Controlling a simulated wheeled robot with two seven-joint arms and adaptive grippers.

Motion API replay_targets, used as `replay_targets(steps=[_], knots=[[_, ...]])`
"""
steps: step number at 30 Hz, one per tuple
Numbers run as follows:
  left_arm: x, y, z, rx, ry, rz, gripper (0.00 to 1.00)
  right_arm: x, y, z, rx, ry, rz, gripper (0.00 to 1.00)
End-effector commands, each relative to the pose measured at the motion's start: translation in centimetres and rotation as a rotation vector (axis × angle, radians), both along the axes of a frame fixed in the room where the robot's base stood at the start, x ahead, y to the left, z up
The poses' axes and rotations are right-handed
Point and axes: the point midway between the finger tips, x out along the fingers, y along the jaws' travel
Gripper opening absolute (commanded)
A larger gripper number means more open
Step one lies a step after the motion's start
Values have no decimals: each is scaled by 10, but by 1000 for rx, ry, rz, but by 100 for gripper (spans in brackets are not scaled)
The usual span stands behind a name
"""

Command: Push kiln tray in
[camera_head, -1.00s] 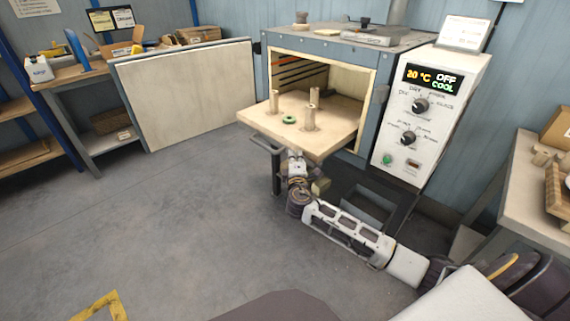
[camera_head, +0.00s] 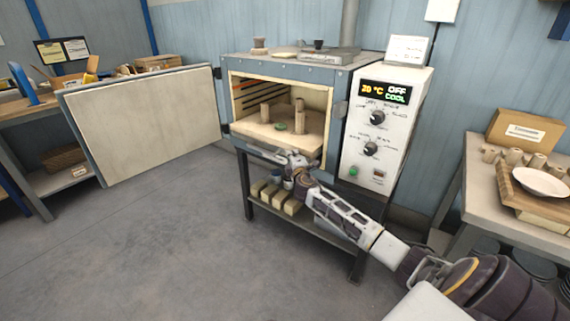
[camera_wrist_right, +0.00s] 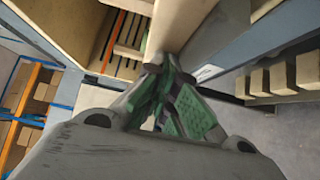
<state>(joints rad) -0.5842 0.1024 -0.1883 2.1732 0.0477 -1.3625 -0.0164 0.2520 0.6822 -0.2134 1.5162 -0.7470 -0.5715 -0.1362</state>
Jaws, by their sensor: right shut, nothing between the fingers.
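The kiln tray (camera_head: 258,132) is a pale tan board lying mostly inside the open kiln (camera_head: 343,85), its front edge near the opening. My right gripper (camera_head: 290,158) is shut and empty at the tray's front edge. In the right wrist view the closed green-padded fingertips (camera_wrist_right: 168,68) are right up against the tray's edge (camera_wrist_right: 180,25); whether they touch is hard to tell. My left gripper is out of view.
The kiln door (camera_head: 145,120) stands swung open to the left. A control panel (camera_head: 385,125) reading OFF and COOL is at the kiln's right. Blocks (camera_head: 272,193) sit on the shelf below. A table (camera_head: 500,205) stands at right. The floor in front is open.

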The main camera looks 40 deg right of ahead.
Motion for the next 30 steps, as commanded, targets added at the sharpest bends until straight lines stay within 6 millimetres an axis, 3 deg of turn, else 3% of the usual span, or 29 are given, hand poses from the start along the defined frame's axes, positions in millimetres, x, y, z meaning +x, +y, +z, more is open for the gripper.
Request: replay_targets(steps=[3, 12, 19, 30], knots=[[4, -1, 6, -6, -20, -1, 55, 7, -25, -1, 0, -1, -7, 0], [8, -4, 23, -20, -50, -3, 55, 23, -66, -1, 0, 0, -5, 0], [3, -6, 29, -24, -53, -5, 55, 28, -79, 0, 0, -1, -3, 0], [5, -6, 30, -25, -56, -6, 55, 29, -81, 1, 0, -1, -2, 0]])
